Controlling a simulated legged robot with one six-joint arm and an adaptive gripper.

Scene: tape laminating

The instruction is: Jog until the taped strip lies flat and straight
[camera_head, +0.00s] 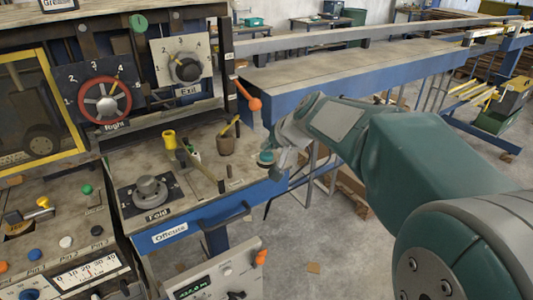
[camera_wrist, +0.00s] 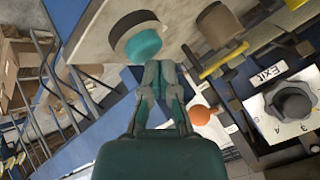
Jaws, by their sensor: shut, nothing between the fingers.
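My gripper (camera_head: 279,166) is at the right front corner of the machine's worktop, beside a round teal push button (camera_head: 266,157). In the wrist view my gripper (camera_wrist: 160,72) is shut and empty, its fingertips close to the teal button (camera_wrist: 143,43), which has a dark collar. I cannot tell whether they touch it. The long blue-edged table (camera_head: 340,68) runs off to the back right. I cannot make out a taped strip on it.
An orange-ended lever (camera_head: 254,104) sticks out near the Exit dial (camera_head: 187,68). A red Right handwheel (camera_head: 104,100) is at left. Grey floor (camera_head: 330,250) is open below.

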